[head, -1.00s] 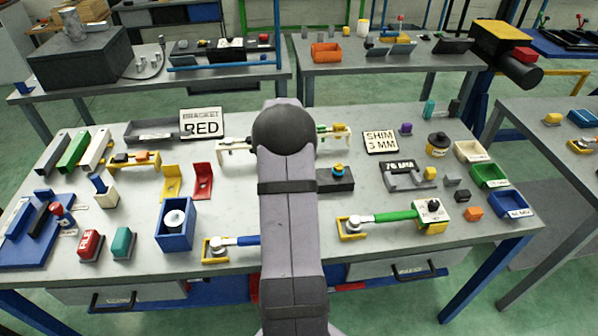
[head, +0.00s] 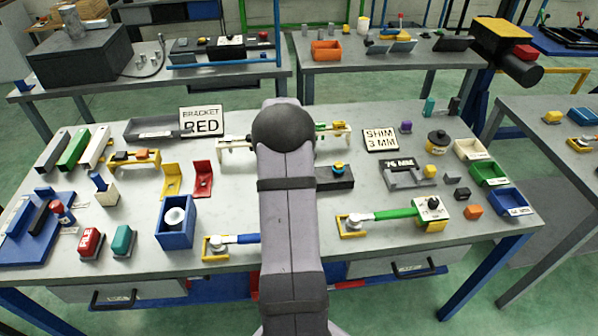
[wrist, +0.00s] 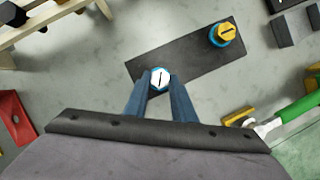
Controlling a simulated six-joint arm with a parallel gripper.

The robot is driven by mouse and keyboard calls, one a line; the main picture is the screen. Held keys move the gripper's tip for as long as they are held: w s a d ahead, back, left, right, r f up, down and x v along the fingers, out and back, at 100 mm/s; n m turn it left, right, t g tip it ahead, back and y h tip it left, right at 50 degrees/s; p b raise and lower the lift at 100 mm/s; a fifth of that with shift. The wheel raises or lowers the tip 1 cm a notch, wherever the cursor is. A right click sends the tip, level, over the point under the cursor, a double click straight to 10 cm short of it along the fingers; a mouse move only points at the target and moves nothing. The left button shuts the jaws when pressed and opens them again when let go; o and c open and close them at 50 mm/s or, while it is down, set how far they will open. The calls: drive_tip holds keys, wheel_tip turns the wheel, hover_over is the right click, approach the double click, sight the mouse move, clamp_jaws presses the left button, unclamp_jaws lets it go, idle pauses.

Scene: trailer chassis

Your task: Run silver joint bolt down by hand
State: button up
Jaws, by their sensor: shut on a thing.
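The silver joint bolt (wrist: 160,77) shows in the wrist view as a pale hex head with a dark line across it. It is at the left end of a dark plate (wrist: 190,60). My gripper (wrist: 161,84) has its two blue fingers closed on either side of the bolt head. The bolt's shank and how far it sits in the plate are hidden. A gold bolt (wrist: 227,32) with a blue ring under it stands at the plate's other end. In the head view the dark plate (head: 340,184) and gold bolt (head: 339,167) show beside my arm, which hides the silver bolt and gripper.
A green-handled wrench (head: 395,215) lies right of my arm, and a blue-handled one (head: 240,240) lies left. A cream rail frame (head: 232,143) stands behind the plate. A blue box (head: 176,235) and red bracket (head: 203,180) stand to the left. Bare tabletop surrounds the plate.

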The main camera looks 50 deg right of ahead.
drive_tip(key=m+g, duration=0.1)
drive_tip(key=m, duration=0.2)
drive_tip(key=shift+w, duration=0.2)
drive_tip(key=m+g, duration=0.1)
drive_tip(key=m, duration=0.3)
drive_tip(key=shift+w+g, duration=0.2)
drive_tip(key=shift+g, duration=0.2)
drive_tip(key=m, duration=0.2)
drive_tip(key=m+g+y+p, duration=0.1)
drive_tip(key=m, duration=0.3)
drive_tip(key=shift+w+d+g+y+p, duration=0.25)
drive_tip(key=shift+d+g+y+p, duration=0.05)
drive_tip(key=shift+g+y+p, duration=0.1)
drive_tip(key=shift+r+m, duration=0.1)
drive_tip(key=shift+m, duration=0.2)
drive_tip(key=shift+d+r, duration=0.1)
drive_tip(key=o, duration=1.1)
drive_tip(key=shift+c, duration=0.2)
